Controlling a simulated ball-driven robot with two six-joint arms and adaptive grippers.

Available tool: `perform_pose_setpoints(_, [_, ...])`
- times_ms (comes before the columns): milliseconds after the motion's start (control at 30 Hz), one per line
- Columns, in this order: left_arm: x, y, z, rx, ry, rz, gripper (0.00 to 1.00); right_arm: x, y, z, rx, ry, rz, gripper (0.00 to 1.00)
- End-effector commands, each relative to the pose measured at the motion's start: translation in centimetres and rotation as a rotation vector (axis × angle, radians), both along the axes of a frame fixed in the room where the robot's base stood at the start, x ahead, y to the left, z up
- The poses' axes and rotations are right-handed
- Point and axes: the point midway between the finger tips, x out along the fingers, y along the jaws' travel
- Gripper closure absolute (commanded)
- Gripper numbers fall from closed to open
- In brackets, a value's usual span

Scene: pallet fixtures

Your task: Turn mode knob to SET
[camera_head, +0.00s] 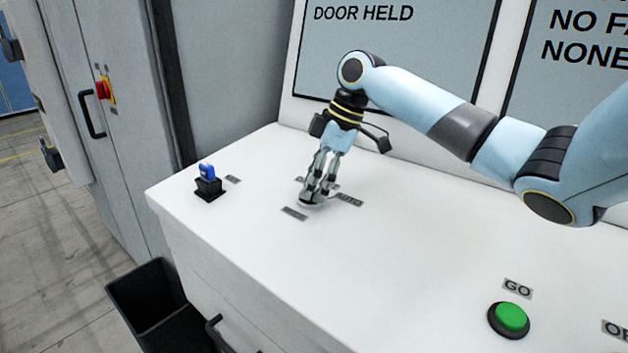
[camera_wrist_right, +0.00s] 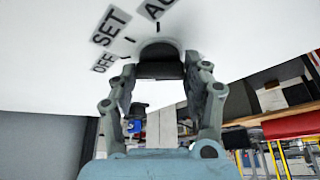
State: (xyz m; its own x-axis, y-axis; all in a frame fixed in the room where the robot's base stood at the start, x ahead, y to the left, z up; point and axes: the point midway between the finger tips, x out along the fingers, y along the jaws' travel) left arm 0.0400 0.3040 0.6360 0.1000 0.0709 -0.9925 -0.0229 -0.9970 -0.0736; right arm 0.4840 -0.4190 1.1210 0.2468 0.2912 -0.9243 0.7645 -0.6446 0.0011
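In the head view the AUTO label (camera_head: 349,200) shows beside the knob, which my fingers mostly cover. My right gripper (camera_head: 314,196) points down at the panel, and its two fingers (camera_wrist_right: 160,78) close on opposite sides of the dark grip. I cannot tell which label the knob points to. My left gripper is not in view.
A green GO button (camera_head: 510,318) is at the front right. A sloping white panel (camera_head: 400,270) bears them, mostly clear between. A black bin (camera_head: 160,300) stands below left.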

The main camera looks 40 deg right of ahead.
Motion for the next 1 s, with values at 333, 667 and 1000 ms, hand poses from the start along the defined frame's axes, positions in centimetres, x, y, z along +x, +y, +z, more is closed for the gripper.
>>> perform_pose_setpoints(333, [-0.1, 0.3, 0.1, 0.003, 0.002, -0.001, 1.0, 0.0, 0.0, 0.1, 0.001, 0.001, -0.003, 0.83])
perform_pose_setpoints(667, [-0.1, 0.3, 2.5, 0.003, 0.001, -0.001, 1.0, -0.2, 0.1, 0.4, 0.003, 0.002, -0.118, 0.83])
perform_pose_setpoints(1000, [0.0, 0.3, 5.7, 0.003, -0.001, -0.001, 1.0, -0.2, 0.3, 0.4, 0.003, 0.0, -0.394, 0.83])
